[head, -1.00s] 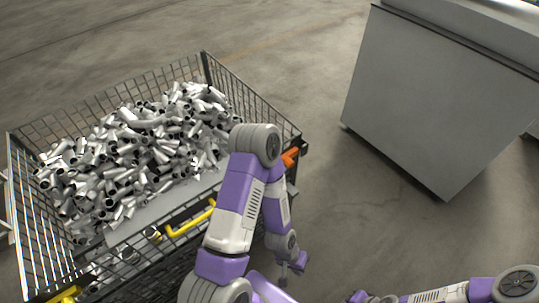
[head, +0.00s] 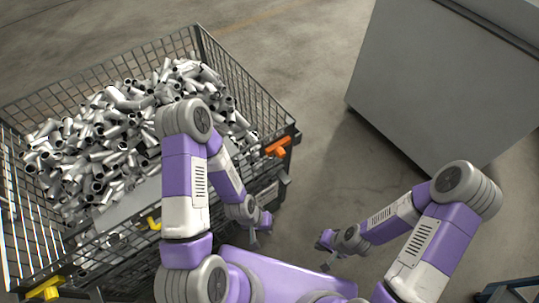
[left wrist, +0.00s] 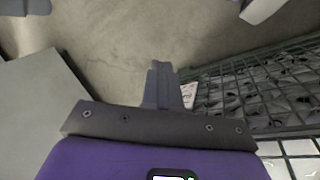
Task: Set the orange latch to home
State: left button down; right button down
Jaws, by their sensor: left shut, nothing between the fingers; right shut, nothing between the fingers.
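The orange latch (head: 278,147) is on the right corner of the wire-mesh cage (head: 262,103), in plain view in the head view. My left gripper (head: 252,240) is below the latch in the picture, apart from it, beside the cage's near right side. It is shut and empty, and its closed fingers (left wrist: 161,84) show in the left wrist view. The latch does not show in the left wrist view. My right gripper (head: 328,263) is shut and empty, further right over open floor.
The cage is heaped with grey metal pipe pieces (head: 120,130). Yellow handles (head: 154,223) are on its near side. A white label (left wrist: 189,94) is on the cage. A large grey cabinet (head: 430,90) stands at the right. Bare floor lies between cabinet and cage.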

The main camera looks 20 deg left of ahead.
aim_at(281, 149)
pick_arm(q)
jog(key=w+a+r+m+t, duration=0.3)
jog(key=w+a+r+m, duration=0.2)
jog(key=r+m, duration=0.6)
jog(key=w+a+r+m+t+h, duration=0.1)
jog(key=w+a+r+m+t, duration=0.2)
jog(key=m, duration=1.4)
jog(key=w+a+r, duration=0.3)
jog(key=w+r, duration=0.1)
jog(key=r, duration=0.3)
jog(key=shift+r, duration=0.4)
jog(key=shift+w, duration=0.1)
jog(key=w+d+r+b+x, duration=0.1)
jog(key=b+x, duration=0.6)
jog(key=x, duration=0.6)
jog(key=shift+w+d+r, duration=0.15)
jog(key=shift+w+r, duration=0.15)
jog(key=shift+w, duration=0.05)
jog(key=shift+w, duration=0.1)
